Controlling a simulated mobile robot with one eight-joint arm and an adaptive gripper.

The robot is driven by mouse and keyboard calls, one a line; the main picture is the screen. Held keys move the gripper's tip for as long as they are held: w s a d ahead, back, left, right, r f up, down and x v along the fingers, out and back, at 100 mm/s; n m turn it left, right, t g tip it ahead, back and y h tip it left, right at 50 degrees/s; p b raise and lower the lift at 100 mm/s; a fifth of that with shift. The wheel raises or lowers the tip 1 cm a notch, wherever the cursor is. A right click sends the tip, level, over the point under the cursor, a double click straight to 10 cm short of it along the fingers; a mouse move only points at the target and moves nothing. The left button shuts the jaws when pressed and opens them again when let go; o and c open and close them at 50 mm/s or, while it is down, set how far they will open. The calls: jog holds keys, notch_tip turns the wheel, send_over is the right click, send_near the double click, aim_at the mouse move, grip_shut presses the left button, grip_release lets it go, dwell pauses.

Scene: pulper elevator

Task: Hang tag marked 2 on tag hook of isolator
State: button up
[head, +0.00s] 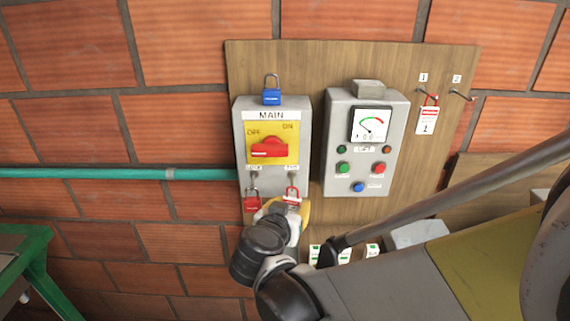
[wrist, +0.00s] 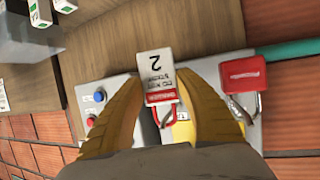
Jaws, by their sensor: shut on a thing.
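My gripper (head: 289,205) is at the lower right of the grey isolator box (head: 240,140) marked MAIN. In the wrist view, its yellow fingers (wrist: 165,88) are shut on the white and red tag marked 2 (wrist: 154,64), which appears upside down. The tag's red loop (head: 291,191) shows at the box's lower right, by the small label over the tag hook. The red switch handle (head: 269,148) lies on a yellow plate. My gripper hides most of the tag in the head view.
A red padlock (head: 251,201) hangs at the box's lower left, close beside my fingers. A blue padlock (head: 271,96) is on top. A control box (head: 338,160) stands to the right. Tag 1 (head: 427,120) hangs on its board hook; the hook marked 2 (head: 460,94) is bare.

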dwell(0.4)
jog(key=o, duration=1)
jog(key=shift+o, duration=0.2)
jog(key=v, duration=1.1)
jog(key=s+d+f+n+g+y+b, duration=0.1)
jog(key=s+d+f+g+y+b, duration=0.1)
jog(key=s+d+f+b, duration=0.3)
jog(key=s+d+f+n+g+y+b, duration=0.2)
jog(key=s+d+f+b, duration=0.3)
jog(key=d+f, duration=0.5)
jog(key=d+g+b, duration=0.1)
jog(key=d, duration=0.2)
jog(key=shift+s+d+f+g, duration=0.15)
jog(key=shift+s+d+g, duration=0.1)
jog(key=shift+g, duration=0.15)
jog(key=shift+w, duration=0.1)
